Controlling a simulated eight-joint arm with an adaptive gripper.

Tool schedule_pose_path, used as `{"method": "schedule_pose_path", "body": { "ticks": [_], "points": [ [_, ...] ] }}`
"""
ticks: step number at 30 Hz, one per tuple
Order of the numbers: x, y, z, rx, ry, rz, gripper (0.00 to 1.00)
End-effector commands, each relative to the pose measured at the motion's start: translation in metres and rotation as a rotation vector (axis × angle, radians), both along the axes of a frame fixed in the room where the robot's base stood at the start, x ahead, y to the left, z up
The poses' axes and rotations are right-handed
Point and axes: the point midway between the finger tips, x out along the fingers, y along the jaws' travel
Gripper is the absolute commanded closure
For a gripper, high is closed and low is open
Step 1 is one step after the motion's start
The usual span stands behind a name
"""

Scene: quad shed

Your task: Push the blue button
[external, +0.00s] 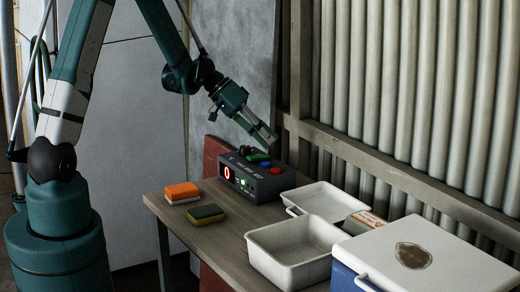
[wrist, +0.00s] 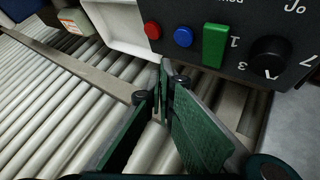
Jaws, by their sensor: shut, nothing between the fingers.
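The blue button (external: 265,164) is a small round cap on top of a dark control box (external: 256,185), between a red button (external: 276,170) and a green switch (external: 257,157). In the wrist view the blue button (wrist: 183,37) shows near the top middle, with the red button to its left and the green switch to its right. My gripper (external: 270,141) is shut and empty, and hangs above the back of the box, apart from the button. In the wrist view its fingertips (wrist: 168,82) show below the blue button.
Two sponges, one orange (external: 182,192) and one olive (external: 205,214), lie left of the box. A white tray (external: 292,265), its lid-like shallow tray (external: 318,203) and a cooler (external: 425,262) stand to the right. A corrugated wall (external: 400,90) rises close behind.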

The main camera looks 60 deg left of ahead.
Motion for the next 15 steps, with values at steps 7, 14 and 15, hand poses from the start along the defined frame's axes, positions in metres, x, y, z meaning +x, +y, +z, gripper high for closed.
{"method": "schedule_pose_path", "body": {
  "ticks": [7, 14, 15],
  "points": [
    [0.000, 0.000, 0.019, 0.000, 0.000, 0.000, 1.00],
    [0.000, 0.000, 0.027, 0.000, 0.000, 0.000, 1.00],
    [0.000, 0.000, 0.027, 0.000, 0.000, 0.000, 1.00]
  ]
}}
